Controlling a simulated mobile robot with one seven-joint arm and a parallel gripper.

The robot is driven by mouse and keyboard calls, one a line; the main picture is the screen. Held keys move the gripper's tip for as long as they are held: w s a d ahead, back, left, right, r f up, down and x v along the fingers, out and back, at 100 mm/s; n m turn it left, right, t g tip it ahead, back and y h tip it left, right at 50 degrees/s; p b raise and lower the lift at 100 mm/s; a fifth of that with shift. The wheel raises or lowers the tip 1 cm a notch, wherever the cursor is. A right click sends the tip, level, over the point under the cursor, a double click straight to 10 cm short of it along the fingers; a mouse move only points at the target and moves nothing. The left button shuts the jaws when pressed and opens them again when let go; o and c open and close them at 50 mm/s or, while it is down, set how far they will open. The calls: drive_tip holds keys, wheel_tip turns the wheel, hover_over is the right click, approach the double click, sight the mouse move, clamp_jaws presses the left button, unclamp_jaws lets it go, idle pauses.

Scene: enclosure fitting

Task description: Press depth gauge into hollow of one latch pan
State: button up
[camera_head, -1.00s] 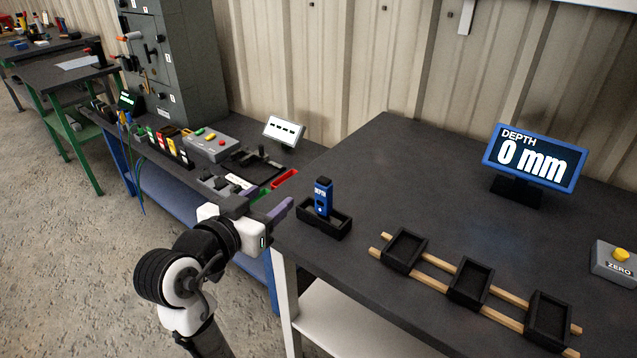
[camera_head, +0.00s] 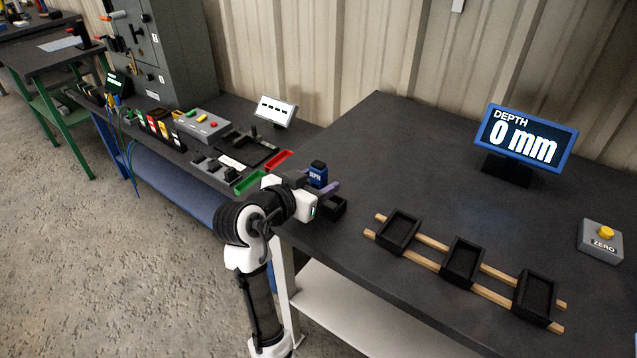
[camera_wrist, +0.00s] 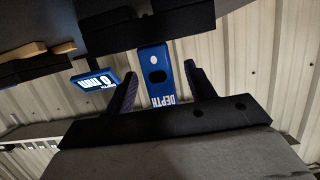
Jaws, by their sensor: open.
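The blue depth gauge (camera_head: 317,174) stands upright in its black holder (camera_head: 335,208) near the left edge of the dark table. My gripper (camera_head: 318,186) is open at the gauge, partly hiding it and the holder. In the wrist view the gauge (camera_wrist: 157,78) lies between the two spread fingers of my gripper (camera_wrist: 158,82), with a gap on each side. Three black latch pans sit in a row on two wooden rails: the left pan (camera_head: 381,237), the middle pan (camera_head: 446,275) and the right pan (camera_head: 519,308). Their hollows look empty.
A blue-framed display (camera_head: 525,138) reading "DEPTH 0 mm" stands at the back of the table. A grey ZERO box (camera_head: 600,243) with a yellow button is at the right. A cluttered bench (camera_head: 215,150) adjoins on the left. The table between holder and display is clear.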

sight(324, 179)
drive_tip(key=shift+x, duration=1.55)
drive_tip(key=shift+s, duration=0.1)
clamp_jaws()
drive_tip(key=shift+r, duration=0.15)
